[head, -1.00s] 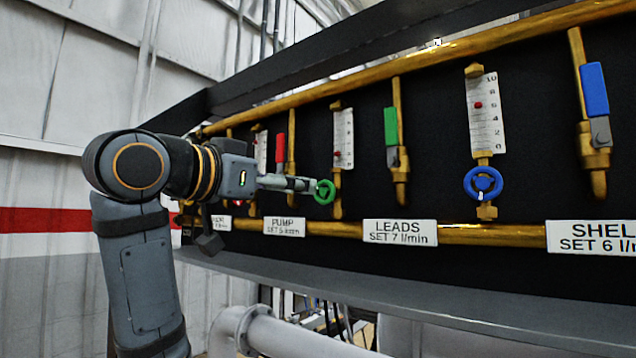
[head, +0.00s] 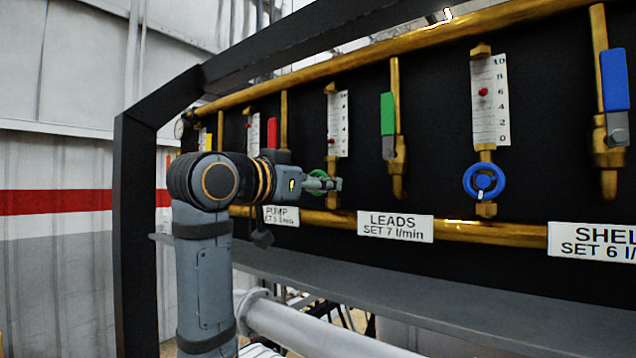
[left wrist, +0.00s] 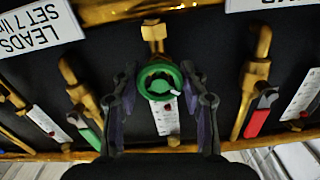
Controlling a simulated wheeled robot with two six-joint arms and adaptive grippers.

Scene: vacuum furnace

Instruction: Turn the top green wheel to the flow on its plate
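The green wheel (head: 316,178) sits on a brass pipe below a white flow scale (head: 338,123), mostly hidden by my left gripper (head: 331,184) in the head view. A red bead shows low on this scale. In the left wrist view, the green wheel (left wrist: 160,80) lies between the two fingers of my left gripper (left wrist: 159,78), with a thin gap on each side. The fingers are apart, and contact is not visible. A white mark shows on its rim. The plate reading LEADS SET 7 l/min (head: 395,227) is to the right of the wheel. My right gripper is out of view.
A green lever handle (head: 388,113) hangs right of the scale, and a red one (head: 272,132) left of it. A blue wheel (head: 484,181) is further right. A grey ledge (head: 400,295) runs below the panel, and a black frame post (head: 135,230) stands left.

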